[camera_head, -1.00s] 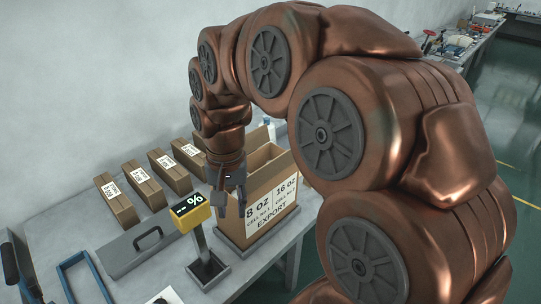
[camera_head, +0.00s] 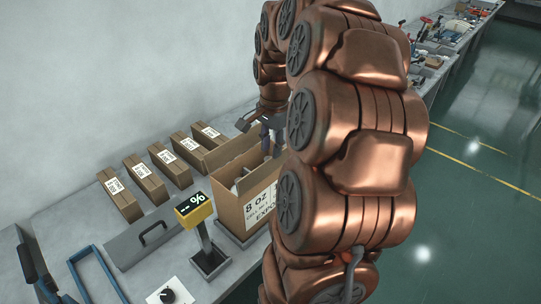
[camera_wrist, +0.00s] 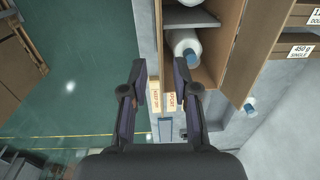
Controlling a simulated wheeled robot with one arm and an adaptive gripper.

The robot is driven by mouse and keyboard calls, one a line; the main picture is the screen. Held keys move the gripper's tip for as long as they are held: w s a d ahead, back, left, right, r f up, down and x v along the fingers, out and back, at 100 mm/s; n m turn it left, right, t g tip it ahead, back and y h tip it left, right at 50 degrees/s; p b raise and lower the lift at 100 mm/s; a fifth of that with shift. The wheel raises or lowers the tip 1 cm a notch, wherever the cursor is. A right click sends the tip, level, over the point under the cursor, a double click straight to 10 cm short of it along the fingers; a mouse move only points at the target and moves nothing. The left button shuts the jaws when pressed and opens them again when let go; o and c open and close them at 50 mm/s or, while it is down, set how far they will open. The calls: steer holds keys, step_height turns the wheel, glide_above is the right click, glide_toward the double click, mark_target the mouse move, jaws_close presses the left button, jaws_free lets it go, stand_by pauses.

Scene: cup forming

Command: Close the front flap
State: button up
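The cardboard carton (camera_head: 256,210), printed "8 OZ" and "EXPO…", stands on the bench with its top open. A brown flap (camera_head: 219,155) stands out along its far left side. My arm hides the right part of the carton, and I cannot clearly make out the front flap. My gripper (camera_head: 262,127) is above the carton's far end in the head view, partly hidden by my arm. The open carton (camera_wrist: 230,60) shows there at the upper right, with white rolled or stacked pieces (camera_wrist: 187,47) inside.
Several closed labelled cartons (camera_head: 146,178) stand in a row along the wall. A yellow display (camera_head: 194,208) on a post stands left of the open carton. A grey plate with a handle (camera_head: 143,237) lies left of it. Green floor is free at the right.

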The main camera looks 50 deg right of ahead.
mark_target(271, 159)
steer(key=shift+w+f+p, duration=0.1)
steer(key=shift+f+p, duration=0.7)
steer(key=shift+f, duration=1.55)
steer(key=shift+c, duration=0.3)
jaws_close()
